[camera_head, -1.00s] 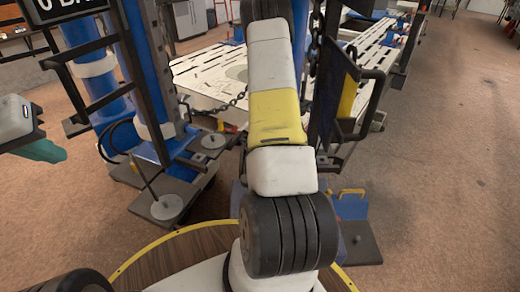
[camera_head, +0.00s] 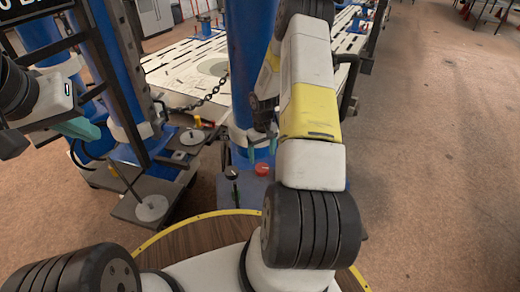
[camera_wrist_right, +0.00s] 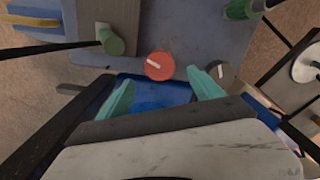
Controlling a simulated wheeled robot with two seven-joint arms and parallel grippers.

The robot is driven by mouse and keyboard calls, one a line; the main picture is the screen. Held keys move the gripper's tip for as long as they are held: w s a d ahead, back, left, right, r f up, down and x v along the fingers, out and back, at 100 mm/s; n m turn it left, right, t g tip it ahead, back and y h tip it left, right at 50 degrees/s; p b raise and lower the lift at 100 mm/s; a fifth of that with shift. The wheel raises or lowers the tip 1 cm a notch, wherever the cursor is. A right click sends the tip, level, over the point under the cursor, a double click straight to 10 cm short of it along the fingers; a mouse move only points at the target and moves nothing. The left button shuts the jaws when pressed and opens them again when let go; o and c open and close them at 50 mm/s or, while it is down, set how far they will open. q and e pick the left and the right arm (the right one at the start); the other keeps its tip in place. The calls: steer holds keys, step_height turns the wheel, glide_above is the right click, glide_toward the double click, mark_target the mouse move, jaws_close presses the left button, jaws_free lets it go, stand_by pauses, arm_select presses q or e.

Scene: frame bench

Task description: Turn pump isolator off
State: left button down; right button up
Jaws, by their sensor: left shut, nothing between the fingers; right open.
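A red round knob (camera_head: 262,169) with a white pointer mark sits on a blue-grey panel (camera_head: 243,188). In the right wrist view the red knob (camera_wrist_right: 159,66) lies just beyond and between the teal fingertips of my open right gripper (camera_wrist_right: 160,84), with no visible contact. A dark knob (camera_wrist_right: 222,72) with a pale mark is beside the right-hand fingertip. In the head view my right gripper (camera_head: 262,146) is above the panel, partly hidden by its arm. My left gripper (camera_head: 80,128) is shut and empty at the left. No label names the pump isolator.
In the right wrist view a green knob (camera_wrist_right: 110,42) and another green part (camera_wrist_right: 238,10) are on the panel. A blue post (camera_head: 250,80) rises behind it. A chain (camera_head: 205,102) and grey discs (camera_head: 152,207) are to the left.

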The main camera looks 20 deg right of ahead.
mark_target(262, 168)
step_height(262, 168, down, 8)
steer(key=shift+r, duration=0.1)
stand_by(0.4)
steer(key=shift+c, duration=0.3)
steer(key=c, duration=1.3)
steer(key=n, duration=0.4)
steer(key=shift+n, duration=0.4)
steer(key=shift+c, duration=0.2)
steer(key=o, duration=1.4)
